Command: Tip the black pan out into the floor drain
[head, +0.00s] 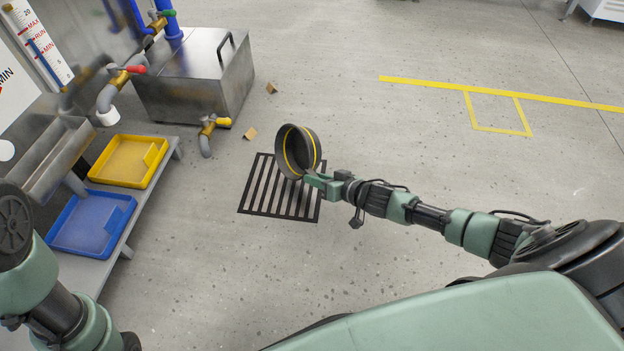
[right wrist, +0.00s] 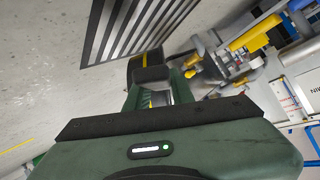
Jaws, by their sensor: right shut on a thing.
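The black pan (head: 298,142), with a yellow line around it, is tipped steeply on its side above the floor drain (head: 256,208). The drain is a dark slatted grate in the floor. My right gripper (head: 317,181) is shut on the pan's lower edge. In the right wrist view the gripper (right wrist: 155,82) shows from behind, with the drain (right wrist: 135,30) beyond it and little of the pan visible. No liquid or other contents can be made out. Of my left arm only links show at the lower left of the head view; its gripper is out of sight.
A bench on the left carries a yellow tray (head: 162,165) and a blue tray (head: 75,242). A metal tank (head: 190,82) and a brass valve with a pipe (head: 210,128) stand behind the drain. Small tan blocks (head: 250,133) lie nearby. Floor to the right is clear.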

